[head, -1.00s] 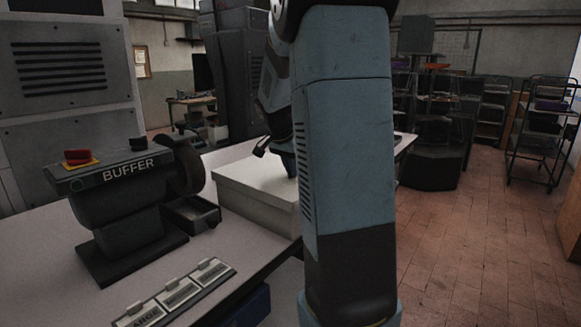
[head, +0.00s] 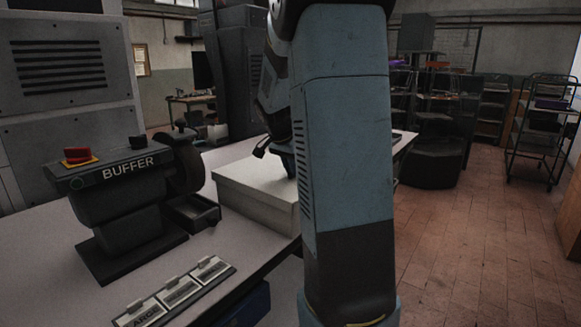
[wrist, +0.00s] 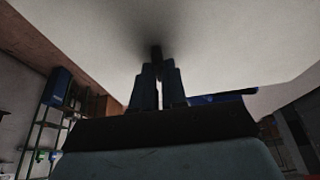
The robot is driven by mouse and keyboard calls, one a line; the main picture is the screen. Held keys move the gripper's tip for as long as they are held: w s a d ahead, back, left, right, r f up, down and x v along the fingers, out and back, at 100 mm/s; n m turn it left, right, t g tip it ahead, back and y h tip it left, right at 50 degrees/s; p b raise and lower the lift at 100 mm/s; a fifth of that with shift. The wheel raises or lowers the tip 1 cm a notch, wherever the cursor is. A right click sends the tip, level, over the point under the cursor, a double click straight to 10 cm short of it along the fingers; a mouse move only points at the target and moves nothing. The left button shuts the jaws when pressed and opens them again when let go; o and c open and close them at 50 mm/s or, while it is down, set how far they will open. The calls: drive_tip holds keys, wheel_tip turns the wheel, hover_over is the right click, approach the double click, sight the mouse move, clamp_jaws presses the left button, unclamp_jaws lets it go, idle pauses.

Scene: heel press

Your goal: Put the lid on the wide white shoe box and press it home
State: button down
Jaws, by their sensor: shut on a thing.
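The wide white shoe box (head: 250,203) stands on the bench behind my arm, its right part hidden. A pale flat top, the lid (head: 245,176), lies over it, roughly level. I cannot tell whether the lid is fully seated. My gripper (head: 288,163) points down at the lid's top, mostly hidden by my arm. In the wrist view my gripper (wrist: 156,72) has its blue fingers close together on a small dark piece at the pale lid surface (wrist: 225,45). The box walls do not show there.
The buffer machine (head: 130,195) stands on the bench left of the box, with a dark open tray (head: 192,213) close to the box. A label rack (head: 175,292) lies near the front edge. Wire trolleys (head: 545,125) stand at the far right beyond open floor.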

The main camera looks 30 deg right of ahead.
drive_tip(key=shift+f, duration=0.45)
idle(0.9)
drive_tip(key=c, duration=1.1)
unclamp_jaws()
drive_tip(key=shift+o, duration=0.3)
drive_tip(key=o, duration=0.4)
drive_tip(key=shift+o, duration=0.2)
drive_tip(key=shift+r, duration=0.1)
drive_tip(key=shift+r, duration=3.45)
